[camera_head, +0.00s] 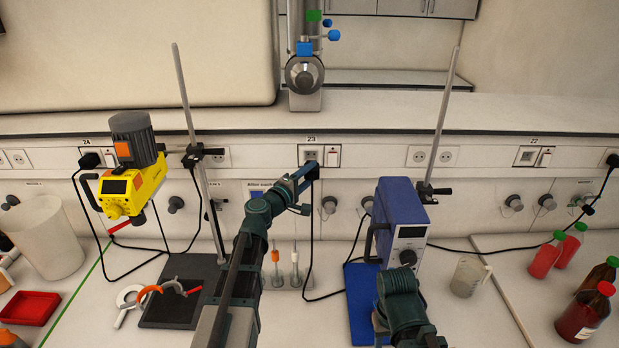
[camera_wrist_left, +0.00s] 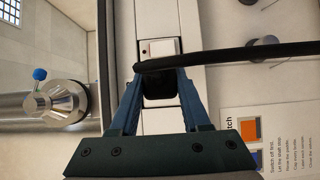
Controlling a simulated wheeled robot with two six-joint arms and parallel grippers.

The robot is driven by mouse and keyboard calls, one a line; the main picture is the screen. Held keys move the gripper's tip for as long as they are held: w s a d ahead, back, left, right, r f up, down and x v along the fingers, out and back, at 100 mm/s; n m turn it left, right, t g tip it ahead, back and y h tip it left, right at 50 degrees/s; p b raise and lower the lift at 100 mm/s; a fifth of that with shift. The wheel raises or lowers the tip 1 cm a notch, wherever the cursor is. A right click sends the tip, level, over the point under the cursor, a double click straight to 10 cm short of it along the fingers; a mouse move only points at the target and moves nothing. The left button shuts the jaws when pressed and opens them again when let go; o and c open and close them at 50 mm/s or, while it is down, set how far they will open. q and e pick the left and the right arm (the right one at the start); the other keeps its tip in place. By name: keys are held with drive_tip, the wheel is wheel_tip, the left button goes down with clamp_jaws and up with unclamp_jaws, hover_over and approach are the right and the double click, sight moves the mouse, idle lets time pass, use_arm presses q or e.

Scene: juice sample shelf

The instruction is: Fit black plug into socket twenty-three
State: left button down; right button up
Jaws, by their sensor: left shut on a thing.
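Socket twenty-three (camera_head: 311,154) is on the wall panel under the "23" label, left of its white switch (camera_head: 333,155). The switch also shows in the wrist view (camera_wrist_left: 160,48). My left gripper (camera_head: 307,172) has blue fingers and is shut on the black plug (camera_head: 315,173), just below the socket face in the head view. In the wrist view the plug (camera_wrist_left: 159,88) sits between the fingertips, and its black cable (camera_wrist_left: 240,58) runs right. The plug and fingers hide the panel behind them; I cannot tell whether plug and socket touch. My right gripper is not visible, only its arm.
A blue instrument box (camera_head: 403,215) stands right of my left arm. A yellow stirrer motor (camera_head: 130,185) on a stand is at left. A beaker (camera_head: 467,277) and several bottles are at right. Another black plug is at socket 24 (camera_head: 90,160).

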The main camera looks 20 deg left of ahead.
use_arm(q)
drive_tip(key=shift+w+a, duration=0.3)
drive_tip(key=shift+w, duration=0.65)
drive_tip(key=shift+w+a, duration=0.3)
drive_tip(key=shift+w, duration=0.65)
drive_tip(key=shift+w+a, duration=0.25)
drive_tip(key=shift+w, duration=0.7)
idle(0.9)
drive_tip(key=shift+c, duration=1.4)
unclamp_jaws()
drive_tip(key=shift+s, duration=0.1)
drive_tip(key=v, duration=1.3)
drive_tip(key=shift+s, duration=0.3)
drive_tip(key=shift+a, duration=0.1)
